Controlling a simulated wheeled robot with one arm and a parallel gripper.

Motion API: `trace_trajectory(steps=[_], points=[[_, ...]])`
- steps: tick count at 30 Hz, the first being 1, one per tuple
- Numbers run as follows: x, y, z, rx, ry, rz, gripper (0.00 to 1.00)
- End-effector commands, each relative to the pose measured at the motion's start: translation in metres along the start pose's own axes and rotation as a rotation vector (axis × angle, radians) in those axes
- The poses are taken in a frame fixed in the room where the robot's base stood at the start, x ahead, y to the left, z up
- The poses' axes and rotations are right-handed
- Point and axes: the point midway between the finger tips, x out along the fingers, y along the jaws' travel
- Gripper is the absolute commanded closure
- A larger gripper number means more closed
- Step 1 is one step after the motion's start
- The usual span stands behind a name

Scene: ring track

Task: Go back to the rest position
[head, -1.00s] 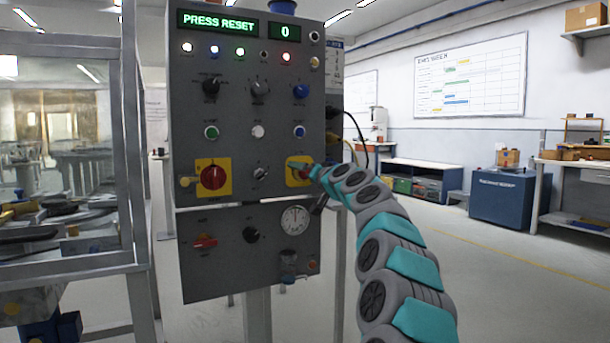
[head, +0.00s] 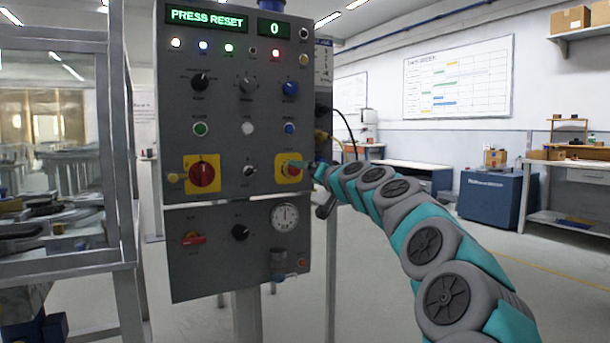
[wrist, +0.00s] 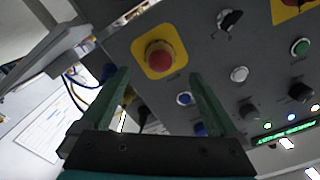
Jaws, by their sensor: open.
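My gripper (head: 307,167) is at the right edge of the grey control panel (head: 225,130), at the height of a yellow plate (head: 280,178) with a red button. The button (wrist: 159,57) shows in the wrist view beyond and between my gripper's two green fingers (wrist: 158,72), which stand apart with nothing between them. A gap seems to separate the fingers from the panel, but its size is hard to tell. In the head view the fingers are small and partly overlap the yellow plate. My teal and grey arm curves from the lower right to the panel.
The panel display (head: 206,18) reads PRESS RESET, with 0 beside it. A red knob on a yellow plate (head: 203,174) is at left on the panel. A glazed metal frame (head: 118,150) stands left. Cables (head: 347,135) hang at the panel's right side. Floor (head: 560,290) at right is open.

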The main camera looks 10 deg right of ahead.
Motion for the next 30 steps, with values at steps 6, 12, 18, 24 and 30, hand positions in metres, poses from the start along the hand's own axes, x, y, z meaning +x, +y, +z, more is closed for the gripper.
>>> trace_trajectory(steps=[6,12,18,24,30], points=[[-0.001,0.000,0.000,0.000,0.000,0.000,0.04],[-0.003,-0.006,0.005,-0.003,-0.018,-0.008,0.04],[-0.029,-0.058,0.071,-0.045,-0.218,-0.061,0.04],[-0.101,-0.100,0.184,-0.125,-0.543,-0.067,0.04],[-0.197,-0.093,0.282,-0.201,-0.841,0.025,0.04]])
